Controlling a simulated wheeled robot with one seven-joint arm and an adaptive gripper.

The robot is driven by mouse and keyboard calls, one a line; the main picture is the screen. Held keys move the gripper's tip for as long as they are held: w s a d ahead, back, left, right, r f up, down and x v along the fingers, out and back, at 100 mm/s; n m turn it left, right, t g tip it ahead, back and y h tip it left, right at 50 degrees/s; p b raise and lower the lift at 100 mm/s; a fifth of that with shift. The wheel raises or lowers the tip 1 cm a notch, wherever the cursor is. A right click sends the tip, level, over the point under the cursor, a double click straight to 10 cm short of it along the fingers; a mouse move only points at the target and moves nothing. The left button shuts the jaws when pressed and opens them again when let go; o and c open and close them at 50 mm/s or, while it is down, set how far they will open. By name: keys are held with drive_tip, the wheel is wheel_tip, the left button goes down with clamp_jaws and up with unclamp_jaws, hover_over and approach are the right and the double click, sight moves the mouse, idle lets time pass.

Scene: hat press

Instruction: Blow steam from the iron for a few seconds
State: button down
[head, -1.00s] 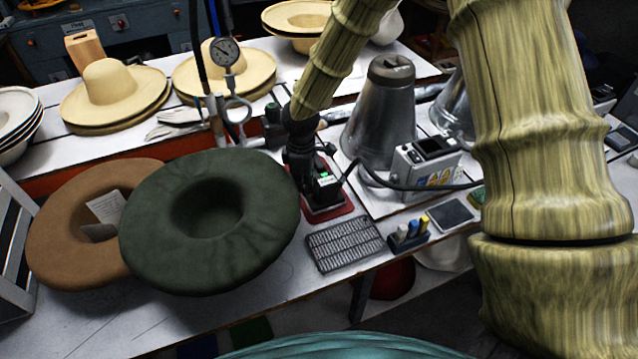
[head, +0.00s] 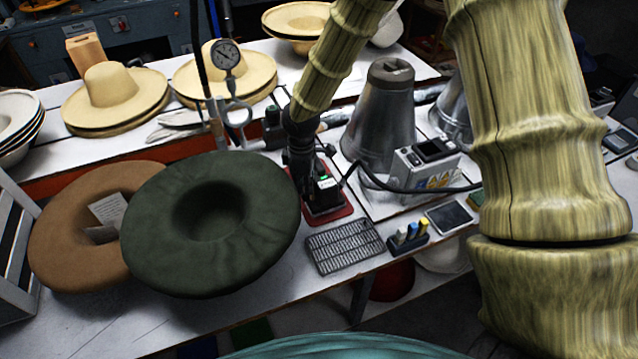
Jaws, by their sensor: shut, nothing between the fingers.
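The iron (head: 327,188) appears as a dark shape with a small green light, resting on a red pad (head: 338,214) near the middle of the table. My gripper (head: 304,190), black at the end of my arm, points down at the iron's left side and overlaps it in this view. It is shut with nothing in its fingers. I cannot tell whether the fingertips touch the iron, as they blend with it. The iron's handle and any button are partly hidden. No steam shows.
A dark green felt hat (head: 255,250) lies left of the iron, over a brown hat (head: 70,235). A metal cone (head: 380,120) and a control box (head: 428,165) with a cable stand right. A gauge pole (head: 228,55) rises behind.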

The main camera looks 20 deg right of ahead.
wheel_tip(320, 180, up, 6)
drive_tip(key=p, duration=0.4)
drive_tip(key=shift+f, duration=0.2)
idle(0.5)
drive_tip(key=s+f+m+g+p, duration=0.2)
drive_tip(key=s+f, duration=0.1)
drive_tip(key=s, duration=1.1)
drive_tip(key=s+f+m+g+p, duration=0.1)
drive_tip(key=s+f+m+g, duration=0.2)
drive_tip(key=s, duration=1)
drive_tip(key=s+d+f+m+t+b, duration=0.1)
drive_tip(key=s+f+m+b, duration=0.3)
drive_tip(key=f, duration=0.7)
drive_tip(key=s+d+f+m+t+b, duration=0.2)
drive_tip(key=s+f+m+t+b, duration=0.1)
drive_tip(key=f, duration=0.8)
drive_tip(key=shift+s+d+f+m+t+b, duration=0.25)
drive_tip(key=shift+s+m+t+b, duration=0.2)
drive_tip(key=shift+s+b, duration=0.55)
drive_tip(key=shift+s, duration=0.2)
